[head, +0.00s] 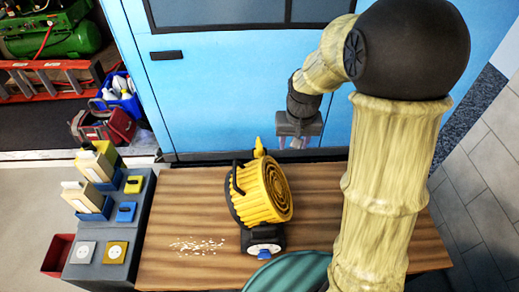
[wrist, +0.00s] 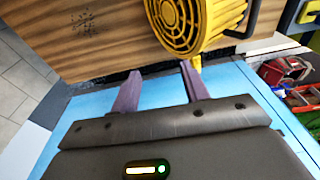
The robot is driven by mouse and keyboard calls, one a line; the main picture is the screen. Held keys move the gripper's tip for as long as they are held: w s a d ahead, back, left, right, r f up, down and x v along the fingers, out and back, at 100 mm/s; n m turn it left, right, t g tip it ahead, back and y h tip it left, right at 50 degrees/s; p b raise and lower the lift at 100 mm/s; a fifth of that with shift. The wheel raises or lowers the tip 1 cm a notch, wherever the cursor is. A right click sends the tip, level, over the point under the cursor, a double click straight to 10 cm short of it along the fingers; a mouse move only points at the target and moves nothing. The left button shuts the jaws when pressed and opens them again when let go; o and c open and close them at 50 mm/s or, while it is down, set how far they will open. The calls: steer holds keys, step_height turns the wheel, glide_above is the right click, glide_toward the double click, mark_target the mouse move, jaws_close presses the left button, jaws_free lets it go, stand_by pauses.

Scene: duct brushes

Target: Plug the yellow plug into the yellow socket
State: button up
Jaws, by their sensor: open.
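A yellow pointed piece (head: 259,147), possibly the yellow plug, sticks up behind the ribbed yellow fan unit (head: 265,192). In the wrist view it shows (wrist: 197,63) beside the right fingertip. A yellow-ochre socket plate (head: 116,252) lies on the front of the grey block at the left. My gripper (head: 297,142) hangs at the table's back edge, right of the yellow piece and apart from it in the head view. In the wrist view my gripper (wrist: 161,72) is open, with nothing between its fingers. I cannot make out plug pins or a cord.
The grey block (head: 140,235) also carries a pale socket plate (head: 84,252), blue and yellow fittings, and bottles in holders. Pale crumbs (head: 198,245) lie on the wooden table (head: 170,210). A blue door (head: 215,95) stands behind. The table left of the fan is mostly clear.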

steer(key=g+p, duration=0.2)
steer(key=p, duration=0.1)
glide_above(260, 146)
steer(key=shift+s+d+f+b, duration=0.1)
steer(key=shift+s+f+b, duration=0.1)
steer(key=shift+f+b, duration=0.15)
steer(key=shift+f, duration=0.1)
step_height(260, 146, down, 12)
steer(key=p, duration=0.3)
steer(key=shift+f, duration=0.1)
steer(key=shift+w+f+p, duration=0.15)
steer(key=shift+f+p, duration=1.4)
steer(key=shift+f, duration=1)
